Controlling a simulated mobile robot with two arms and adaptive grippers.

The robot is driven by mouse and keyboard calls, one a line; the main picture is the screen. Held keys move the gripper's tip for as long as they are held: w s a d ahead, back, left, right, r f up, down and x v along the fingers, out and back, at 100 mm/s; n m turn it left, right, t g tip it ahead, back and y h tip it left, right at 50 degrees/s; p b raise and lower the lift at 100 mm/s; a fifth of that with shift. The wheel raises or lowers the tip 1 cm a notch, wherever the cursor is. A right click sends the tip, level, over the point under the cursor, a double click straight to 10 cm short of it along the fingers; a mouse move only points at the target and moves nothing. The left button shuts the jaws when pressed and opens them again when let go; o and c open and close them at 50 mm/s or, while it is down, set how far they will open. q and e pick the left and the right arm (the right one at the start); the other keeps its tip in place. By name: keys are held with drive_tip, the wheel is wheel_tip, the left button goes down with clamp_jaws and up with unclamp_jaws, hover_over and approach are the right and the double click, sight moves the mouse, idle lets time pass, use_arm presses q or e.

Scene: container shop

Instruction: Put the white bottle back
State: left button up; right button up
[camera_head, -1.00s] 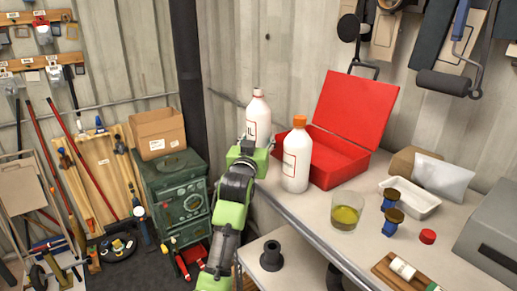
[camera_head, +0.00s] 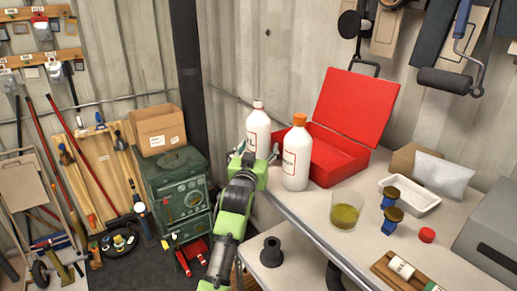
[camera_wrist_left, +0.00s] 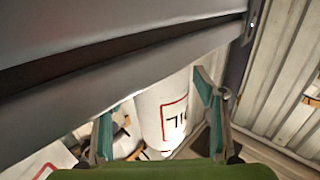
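A white bottle with a reddish-white cap (camera_head: 258,129) stands upright at the far left end of the workbench (camera_head: 322,212), by the wall. My left gripper (camera_head: 257,151) is directly in front of it, its fingers spread to either side. In the left wrist view the white bottle (camera_wrist_left: 168,108), with its red-framed label, lies between the teal fingertips (camera_wrist_left: 158,105), with a gap on both sides. The gripper is open. The bottle's base is hidden behind the gripper in the head view. My right gripper is not in view.
A second white bottle with an orange cap (camera_head: 296,158) stands close to the right of my gripper. Behind it is an open red toolbox (camera_head: 335,155). A glass of yellow liquid (camera_head: 345,215), blue-brown items (camera_head: 391,217) and a white tray (camera_head: 410,193) are farther right.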

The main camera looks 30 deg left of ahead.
use_arm(q)
drive_tip(key=shift+r, duration=0.1)
drive_tip(key=shift+s+d, duration=0.15)
drive_tip(key=shift+s, duration=0.15)
drive_tip(key=b+v, duration=0.3)
drive_tip(key=v, duration=0.8)
drive_tip(key=shift+s, duration=0.15)
